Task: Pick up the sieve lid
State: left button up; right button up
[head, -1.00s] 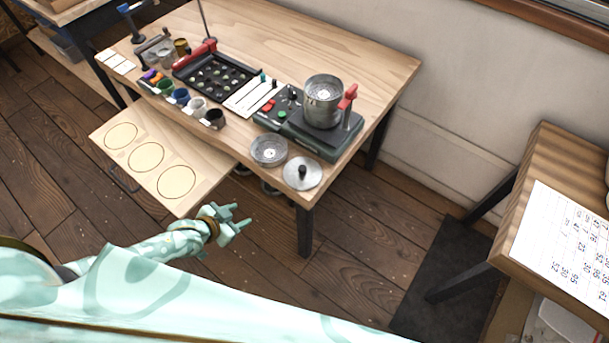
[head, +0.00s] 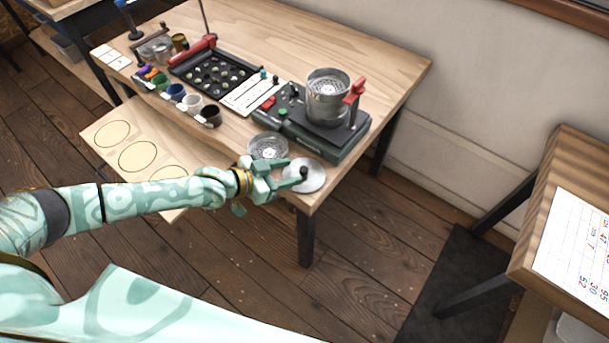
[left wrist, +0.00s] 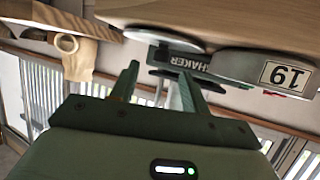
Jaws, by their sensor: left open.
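The sieve lid (head: 312,183) is a flat silver disc with a black knob (head: 304,172). It lies at the front right corner of the wooden table. My left gripper (head: 291,178) is open and empty at the lid's left side, with its fingers pointing at the knob. Whether the fingers straddle the knob I cannot tell. In the left wrist view the scene is upside down. There the open fingers (left wrist: 157,84) reach toward the lid's thin grey disc (left wrist: 160,37) near the table edge. My right gripper is not in view.
A shallow sieve pan (head: 268,145) sits just left of the lid. Behind it stands the green shaker base (head: 310,133) with a sieve stack (head: 328,95) and a red-topped clamp (head: 354,90). Small cups (head: 192,103) line the front left. The back right tabletop is clear.

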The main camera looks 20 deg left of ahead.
aim_at(301, 170)
pick_arm(q)
jog(key=x, duration=0.2)
jog(key=b+x, duration=0.1)
jog(key=x, duration=0.1)
jog(key=b+x, duration=0.1)
jog(key=x, duration=0.1)
jog(key=shift+s+a+f, duration=0.1)
jog(key=shift+f, duration=0.15)
jog(key=shift+s+r, duration=0.1)
grip_shut()
